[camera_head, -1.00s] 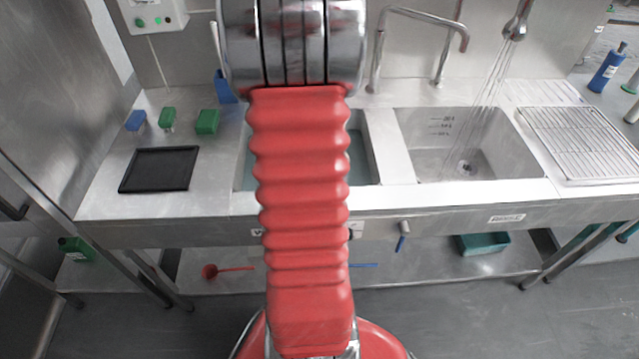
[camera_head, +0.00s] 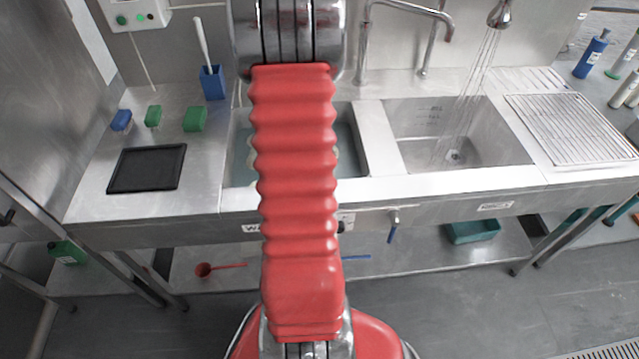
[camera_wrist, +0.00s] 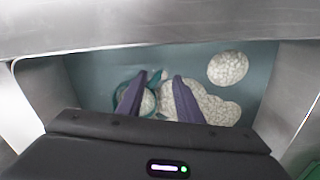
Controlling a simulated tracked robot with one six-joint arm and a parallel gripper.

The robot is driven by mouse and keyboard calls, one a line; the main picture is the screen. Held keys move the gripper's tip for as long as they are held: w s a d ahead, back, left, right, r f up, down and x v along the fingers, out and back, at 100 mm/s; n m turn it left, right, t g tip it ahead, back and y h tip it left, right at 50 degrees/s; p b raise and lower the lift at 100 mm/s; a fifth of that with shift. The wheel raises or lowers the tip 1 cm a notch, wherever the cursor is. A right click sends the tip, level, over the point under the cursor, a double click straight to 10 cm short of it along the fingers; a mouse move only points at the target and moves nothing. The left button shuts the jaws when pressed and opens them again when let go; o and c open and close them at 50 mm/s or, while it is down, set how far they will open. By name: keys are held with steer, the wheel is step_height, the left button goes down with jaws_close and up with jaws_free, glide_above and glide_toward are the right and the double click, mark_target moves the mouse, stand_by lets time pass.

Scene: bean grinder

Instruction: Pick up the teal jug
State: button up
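In the wrist view my gripper (camera_wrist: 159,76) is open, with its two dark purple fingers apart above the left sink basin. A teal object that looks like the jug (camera_wrist: 122,86) lies in the basin at the left finger, which partly hides it. Part of its teal outline also shows between the fingers, with white foam in or beside it. I cannot tell whether a finger touches it. In the head view the red sleeve of my arm hides most of the left basin (camera_head: 240,165), and neither the jug nor my gripper shows there.
White foam patches (camera_wrist: 228,68) float in the basin, and its steel walls are close around my gripper. The right basin (camera_head: 455,145) has a running tap (camera_head: 500,14). A black tray (camera_head: 146,168), green and blue brushes and a blue holder (camera_head: 213,83) stand on the left counter.

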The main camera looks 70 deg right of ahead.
steer(key=shift+f, duration=1.65)
steer(key=shift+f, duration=2.6)
jaws_close()
